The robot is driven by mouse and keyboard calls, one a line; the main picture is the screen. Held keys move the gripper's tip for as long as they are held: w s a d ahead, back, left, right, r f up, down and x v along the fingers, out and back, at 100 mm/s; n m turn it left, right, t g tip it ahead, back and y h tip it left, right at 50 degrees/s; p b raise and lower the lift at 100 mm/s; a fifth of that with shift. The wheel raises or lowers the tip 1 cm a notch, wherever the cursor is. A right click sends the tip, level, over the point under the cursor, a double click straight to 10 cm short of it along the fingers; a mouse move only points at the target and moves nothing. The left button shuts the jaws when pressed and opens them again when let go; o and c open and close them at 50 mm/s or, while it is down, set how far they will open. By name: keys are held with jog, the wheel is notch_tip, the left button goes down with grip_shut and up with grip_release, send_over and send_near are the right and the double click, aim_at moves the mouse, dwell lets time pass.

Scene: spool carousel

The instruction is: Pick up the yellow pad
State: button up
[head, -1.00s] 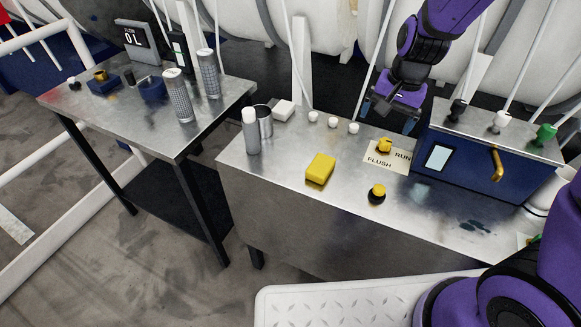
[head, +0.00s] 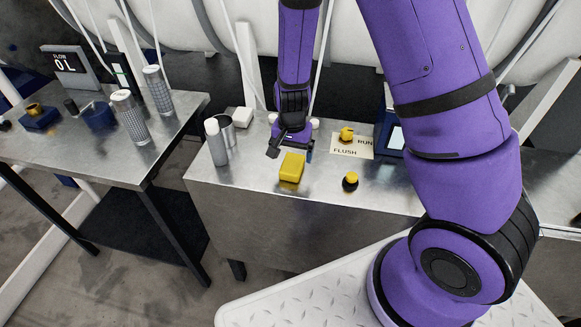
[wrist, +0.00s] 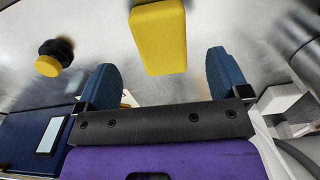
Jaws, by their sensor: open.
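The yellow pad (head: 291,168) is a small block lying on the metal bench in the head view. In the wrist view the pad (wrist: 159,38) sits at the top centre, beyond the fingertips and lined up between them. My gripper (head: 290,150) hangs over the bench just behind the pad. In the wrist view my gripper (wrist: 166,80) shows two blue fingers spread apart with nothing between them. The pad is not held, and no contact shows.
A black and yellow knob (head: 350,181) stands right of the pad. A FLUSH/RUN plate (head: 352,148) with a yellow knob lies behind it. A white-topped bottle (head: 216,142) and a metal cup (head: 226,130) stand to the left. The bench front (head: 270,205) is bare.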

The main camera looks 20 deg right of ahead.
aim_at(292, 164)
jog(key=shift+w+f, duration=0.15)
jog(key=shift+f, duration=2.9)
jog(key=shift+d, duration=0.1)
jog(key=c, duration=1)
jog(key=shift+r, duration=0.15)
